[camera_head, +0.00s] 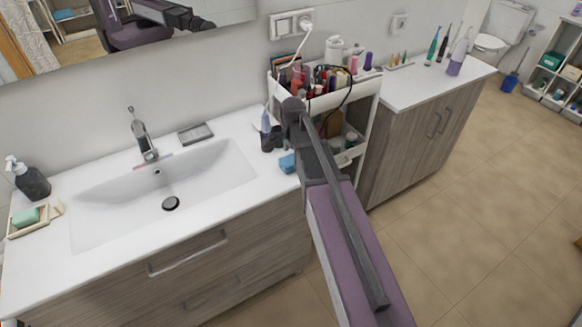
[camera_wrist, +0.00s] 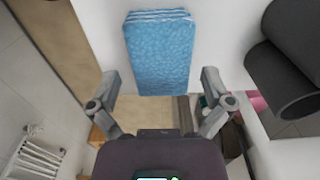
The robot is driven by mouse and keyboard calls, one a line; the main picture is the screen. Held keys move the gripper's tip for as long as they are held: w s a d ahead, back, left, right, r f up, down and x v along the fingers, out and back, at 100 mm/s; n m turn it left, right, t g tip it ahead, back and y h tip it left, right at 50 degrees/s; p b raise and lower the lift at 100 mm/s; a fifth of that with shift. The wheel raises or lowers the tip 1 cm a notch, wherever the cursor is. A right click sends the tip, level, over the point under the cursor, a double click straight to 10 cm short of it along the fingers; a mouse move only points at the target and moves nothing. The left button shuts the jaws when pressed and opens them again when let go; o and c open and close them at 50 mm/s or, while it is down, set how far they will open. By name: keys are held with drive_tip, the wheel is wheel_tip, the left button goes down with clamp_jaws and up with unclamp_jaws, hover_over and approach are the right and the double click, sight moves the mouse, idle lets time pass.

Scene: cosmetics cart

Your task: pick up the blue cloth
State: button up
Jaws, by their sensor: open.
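The blue cloth (camera_head: 287,163) is a small folded block on the white counter, near its right end by the cart. It also shows in the wrist view (camera_wrist: 160,50), upper middle, with a textured broad face and layered folds along its top edge. My gripper (camera_wrist: 159,74) is open, one finger on each side of the cloth's lower part in that picture. Nothing is held between the fingers. Whether they touch the cloth or how far off it is cannot be told. In the head view my arm hides the gripper.
A dark cup (camera_wrist: 288,70) is close to the cloth on the right in the wrist view. The cart (camera_head: 361,100) with several cosmetics stands beside the counter. The sink (camera_head: 205,180) lies to the left, with a tap (camera_head: 143,137) behind it.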

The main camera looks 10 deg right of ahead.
drive_tip(key=shift+f+b, duration=0.7)
drive_tip(key=shift+f, duration=0.3)
drive_tip(key=c, duration=0.9)
